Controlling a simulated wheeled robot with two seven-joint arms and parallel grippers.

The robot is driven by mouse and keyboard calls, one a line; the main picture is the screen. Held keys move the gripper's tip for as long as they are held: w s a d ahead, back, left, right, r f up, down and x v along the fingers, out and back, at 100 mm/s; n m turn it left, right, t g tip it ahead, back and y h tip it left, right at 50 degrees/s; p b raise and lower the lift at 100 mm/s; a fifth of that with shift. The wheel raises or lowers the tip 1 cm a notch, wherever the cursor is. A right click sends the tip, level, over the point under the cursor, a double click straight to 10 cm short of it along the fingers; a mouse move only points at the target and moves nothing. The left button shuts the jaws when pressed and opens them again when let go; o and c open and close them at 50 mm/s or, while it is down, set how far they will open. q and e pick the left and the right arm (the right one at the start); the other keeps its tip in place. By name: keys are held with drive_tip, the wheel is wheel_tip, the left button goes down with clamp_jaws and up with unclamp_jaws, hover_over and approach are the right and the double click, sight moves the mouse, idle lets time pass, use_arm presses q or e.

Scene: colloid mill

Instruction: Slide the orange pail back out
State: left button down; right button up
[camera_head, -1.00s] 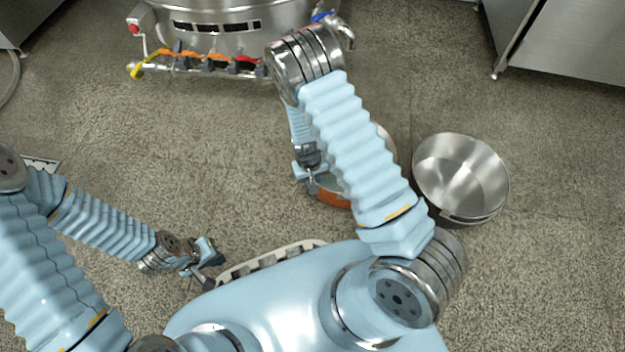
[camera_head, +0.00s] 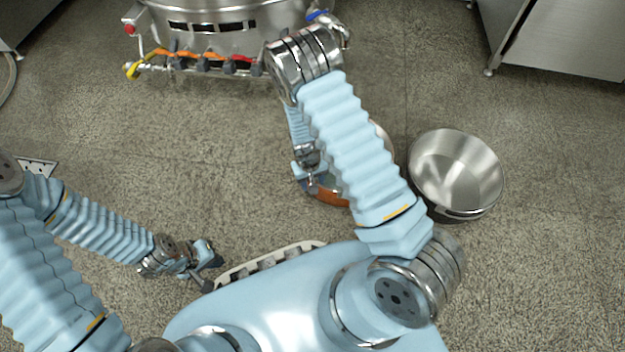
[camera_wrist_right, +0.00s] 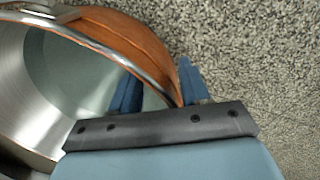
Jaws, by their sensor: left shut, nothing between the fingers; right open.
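The orange pail (camera_head: 328,196) stands on the floor ahead of my body, mostly hidden under my right arm in the head view. In the right wrist view its orange outer wall (camera_wrist_right: 125,32) and steel rim show, with a bare metal inside and a bracket at the top left. My right gripper (camera_wrist_right: 160,88) is open at the rim, one blue finger over the inside and the other beyond the outer wall. It also shows in the head view (camera_head: 311,184). I cannot tell whether the fingers touch the pail. My left gripper (camera_head: 211,272) is shut and empty, low at the left.
A plain steel pot (camera_head: 456,172) stands on the floor just right of the pail. The large steel mill (camera_head: 225,25), with colored valve handles, stands at the back. A steel cabinet (camera_head: 570,40) is at the back right. Speckled floor (camera_head: 180,140) is clear between mill and left arm.

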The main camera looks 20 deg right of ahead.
wheel_tip(320, 180, up, 14)
drive_tip(key=a+p, duration=0.1)
drive_tip(key=p, duration=0.2)
drive_tip(key=shift+f+p, duration=0.15)
drive_tip(key=shift+p, duration=0.25)
drive_tip(key=shift+a, duration=0.1)
drive_tip(key=s+a+r+y+p, duration=0.2)
drive_tip(key=s+a+p, duration=0.2)
drive_tip(key=s, duration=0.3)
drive_tip(key=s+a+r+m+t+y+p, duration=0.1)
drive_tip(key=s+a+r+y+p, duration=0.1)
drive_tip(key=s+p, duration=0.5)
drive_tip(key=shift+a+r+y, duration=0.15)
drive_tip(key=shift+a+y, duration=0.45)
drive_tip(key=shift+a, duration=0.45)
